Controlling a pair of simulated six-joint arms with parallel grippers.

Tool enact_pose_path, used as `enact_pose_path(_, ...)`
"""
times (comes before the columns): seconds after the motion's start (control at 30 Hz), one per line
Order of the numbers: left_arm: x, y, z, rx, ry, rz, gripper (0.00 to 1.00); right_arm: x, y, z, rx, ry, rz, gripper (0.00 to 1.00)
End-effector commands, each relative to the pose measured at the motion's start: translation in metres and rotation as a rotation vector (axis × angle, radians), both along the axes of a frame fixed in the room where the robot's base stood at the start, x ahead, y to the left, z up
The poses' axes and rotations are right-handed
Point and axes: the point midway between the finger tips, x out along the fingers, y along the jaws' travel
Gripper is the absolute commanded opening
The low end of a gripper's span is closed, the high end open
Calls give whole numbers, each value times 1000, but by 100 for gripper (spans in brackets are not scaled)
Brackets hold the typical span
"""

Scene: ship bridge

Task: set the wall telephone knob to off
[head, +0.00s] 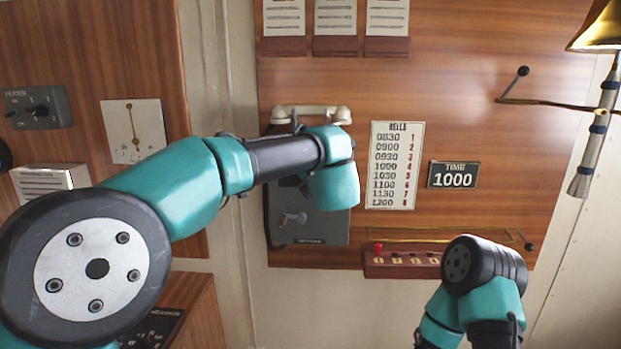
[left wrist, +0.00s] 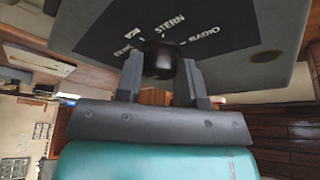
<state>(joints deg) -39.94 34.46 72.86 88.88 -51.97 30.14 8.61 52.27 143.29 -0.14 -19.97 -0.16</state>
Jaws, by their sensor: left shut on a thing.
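The wall telephone (head: 335,228) is a grey box on a dark backing, with a cream handset (head: 310,113) above it and a small crank on its front. My left arm covers its upper part in the head view, hiding the knob and my left gripper. In the left wrist view, the telephone's grey face (left wrist: 240,25) has a black label reading STERN and RADIO, with other words partly hidden. The round black knob (left wrist: 160,57) sits between the fingers of my left gripper (left wrist: 161,72), which is shut on it. The knob's pointer direction cannot be told. My right gripper is not in view.
A bell timetable (head: 396,165) and a TIME 1000 plate (head: 453,175) are right of the telephone. A brass bell (head: 600,28) hangs at upper right. A heater panel (head: 38,107) is on the left wall.

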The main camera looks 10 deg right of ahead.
Motion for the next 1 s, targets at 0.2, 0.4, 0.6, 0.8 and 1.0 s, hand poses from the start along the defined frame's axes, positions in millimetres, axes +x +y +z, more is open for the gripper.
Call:
enact_pose_path(0.2,0,0,0,-28,5,0,12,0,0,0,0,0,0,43)
enact_pose_path(0.4,0,0,0,-29,4,0,12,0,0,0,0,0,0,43)
enact_pose_path(0.6,0,0,0,-28,5,0,45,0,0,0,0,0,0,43)
enact_pose_path(0.8,0,0,0,-27,5,0,61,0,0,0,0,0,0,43)
enact_pose_path(1.0,0,0,0,-27,5,0,61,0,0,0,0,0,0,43)
